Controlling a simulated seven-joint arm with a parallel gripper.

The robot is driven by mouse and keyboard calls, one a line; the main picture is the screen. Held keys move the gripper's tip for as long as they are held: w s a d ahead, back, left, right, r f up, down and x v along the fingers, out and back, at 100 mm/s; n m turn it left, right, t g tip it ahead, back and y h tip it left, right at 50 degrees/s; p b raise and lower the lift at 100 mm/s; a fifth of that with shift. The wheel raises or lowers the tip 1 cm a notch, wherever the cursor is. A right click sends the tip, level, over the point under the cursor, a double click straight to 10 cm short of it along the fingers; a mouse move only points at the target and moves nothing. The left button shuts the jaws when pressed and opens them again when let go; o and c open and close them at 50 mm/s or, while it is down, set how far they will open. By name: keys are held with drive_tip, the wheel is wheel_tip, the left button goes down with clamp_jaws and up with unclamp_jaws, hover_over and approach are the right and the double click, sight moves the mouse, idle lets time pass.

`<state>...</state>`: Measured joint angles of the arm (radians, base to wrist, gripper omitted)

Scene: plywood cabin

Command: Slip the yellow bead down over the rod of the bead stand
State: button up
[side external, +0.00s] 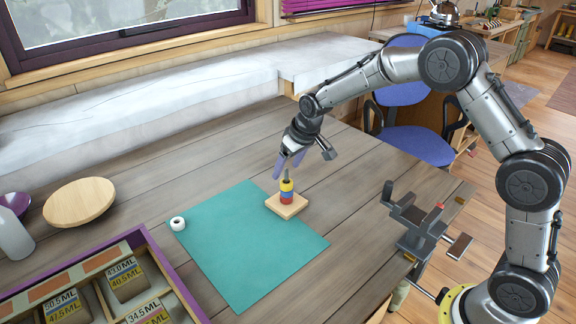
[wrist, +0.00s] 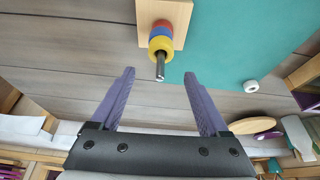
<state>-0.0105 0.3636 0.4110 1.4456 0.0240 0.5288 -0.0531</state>
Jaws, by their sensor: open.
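The bead stand is a square wooden base (side external: 298,208) with an upright rod (side external: 287,174); in the wrist view its base (wrist: 176,10) is at the top and the bare rod end (wrist: 160,70) points toward me. The yellow bead (side external: 287,186) is around the rod, on top of the blue and red beads; it also shows in the wrist view (wrist: 160,44). My gripper (side external: 288,170) is open above the stand. In the wrist view its purple fingers (wrist: 158,73) stand apart on either side of the rod end, clear of the yellow bead. It holds nothing.
A white bead or ring (side external: 178,223) lies at the left edge of the teal mat (side external: 245,265). A compartment tray (side external: 150,245) is at front left, a round wooden board (side external: 79,202) beyond it. A metal vise (side external: 420,220) stands right. The mat's front is clear.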

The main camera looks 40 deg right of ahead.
drive_tip(key=v, duration=1.4)
drive_tip(key=shift+w+f, duration=0.1)
drive_tip(key=s+r+t, duration=0.2)
drive_tip(key=s+r, duration=0.3)
drive_tip(key=r, duration=0.3)
drive_tip(key=s+r, duration=0.3)
drive_tip(key=s, duration=0.9)
drive_tip(key=s+f, duration=0.4)
drive_tip(key=s, duration=0.4)
drive_tip(key=s+f+g, duration=0.1)
drive_tip(key=s+f, duration=0.4)
drive_tip(key=s, duration=0.3)
drive_tip(key=shift+d+f+m, duration=0.2)
drive_tip(key=shift+d+m, duration=0.1)
